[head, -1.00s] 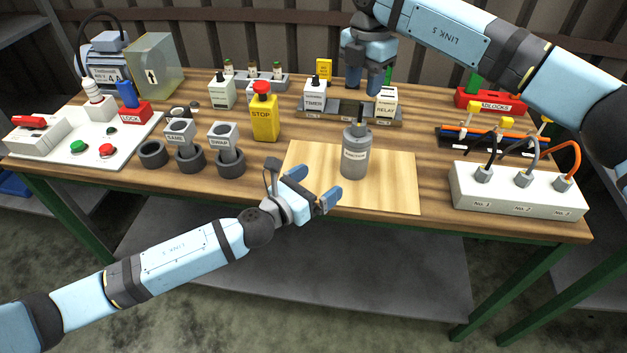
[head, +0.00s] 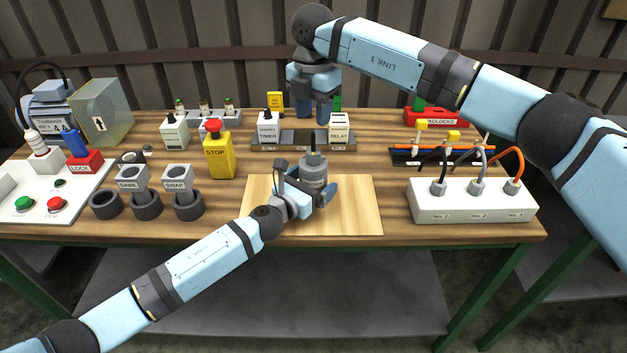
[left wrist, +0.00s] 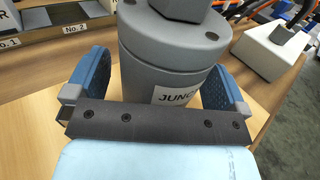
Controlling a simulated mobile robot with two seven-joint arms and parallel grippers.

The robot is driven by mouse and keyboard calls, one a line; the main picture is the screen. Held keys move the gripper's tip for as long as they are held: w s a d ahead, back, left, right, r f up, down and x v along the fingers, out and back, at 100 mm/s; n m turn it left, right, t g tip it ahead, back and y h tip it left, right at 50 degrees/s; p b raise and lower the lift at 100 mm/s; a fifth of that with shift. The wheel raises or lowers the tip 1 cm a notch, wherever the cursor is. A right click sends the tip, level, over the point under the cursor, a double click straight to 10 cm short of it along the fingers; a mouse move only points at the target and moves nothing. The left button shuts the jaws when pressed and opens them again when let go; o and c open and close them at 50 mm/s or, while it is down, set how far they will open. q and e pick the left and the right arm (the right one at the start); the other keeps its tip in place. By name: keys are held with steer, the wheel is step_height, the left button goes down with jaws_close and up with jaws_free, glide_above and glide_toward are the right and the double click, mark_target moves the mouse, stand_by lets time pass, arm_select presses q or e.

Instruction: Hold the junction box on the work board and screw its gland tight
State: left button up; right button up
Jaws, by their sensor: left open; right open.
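My right gripper (head: 313,108) is open and empty, above and behind the box near the relay sockets.
Behind the board, the TIMER (head: 268,128) and RELAY (head: 339,128) modules stand on a dark rail. A yellow STOP box (head: 218,156) and grey cups (head: 146,205) are at left. A white socket box (head: 470,207) with cables is at right. The board's right part is clear.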

arm_select(q)
steer(key=shift+w+d, duration=0.15)
steer(key=shift+w, duration=0.05)
steer(key=c, duration=1.3)
